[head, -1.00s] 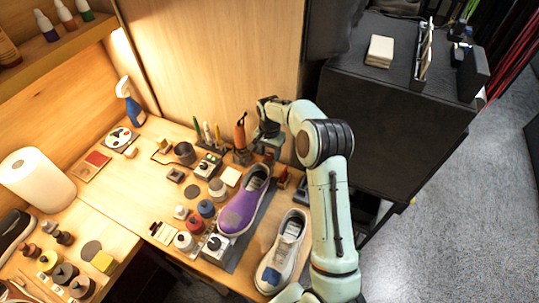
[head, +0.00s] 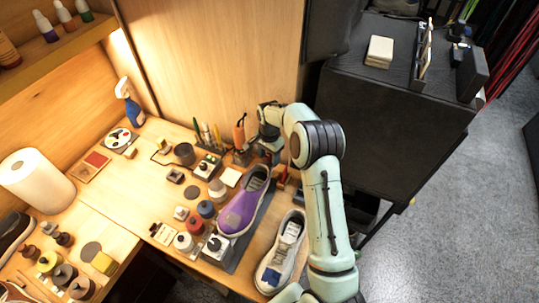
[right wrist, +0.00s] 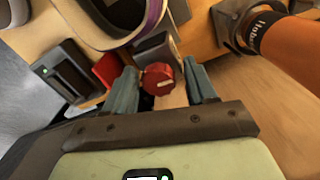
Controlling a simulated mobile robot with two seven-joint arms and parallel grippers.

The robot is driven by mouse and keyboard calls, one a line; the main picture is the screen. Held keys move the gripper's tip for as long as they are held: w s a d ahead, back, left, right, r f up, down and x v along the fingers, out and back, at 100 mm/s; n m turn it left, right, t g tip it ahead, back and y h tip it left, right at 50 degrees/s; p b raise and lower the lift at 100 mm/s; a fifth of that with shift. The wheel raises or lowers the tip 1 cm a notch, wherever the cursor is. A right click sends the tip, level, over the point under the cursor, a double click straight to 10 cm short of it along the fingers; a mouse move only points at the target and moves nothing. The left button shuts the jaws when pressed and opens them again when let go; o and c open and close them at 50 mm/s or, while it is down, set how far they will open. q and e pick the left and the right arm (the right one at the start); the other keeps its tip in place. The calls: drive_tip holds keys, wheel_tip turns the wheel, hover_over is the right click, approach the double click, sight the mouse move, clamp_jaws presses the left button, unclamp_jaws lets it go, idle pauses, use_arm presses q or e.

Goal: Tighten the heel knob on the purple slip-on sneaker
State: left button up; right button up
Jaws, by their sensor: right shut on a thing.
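The red heel knob (right wrist: 158,79), with a pale pointer mark, sits just past the sneaker's heel. My right gripper (right wrist: 163,76) is shut on the red knob, one finger on each side. In the head view my right gripper (head: 268,151) is behind the heel, and the knob is hidden there. My left gripper is not in view.
A white-grey sneaker (head: 281,252) lies right of the purple one, close to my right arm. An orange-handled tool (right wrist: 288,40) stands close beside my right gripper. Bottles and a control box (head: 216,247) crowd the sneaker's left side. A dark cabinet (head: 390,130) stands at right.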

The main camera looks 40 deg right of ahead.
drive_tip(key=shift+o, duration=0.3)
drive_tip(key=shift+d+m, duration=0.1)
drive_tip(key=shift+m, duration=0.5)
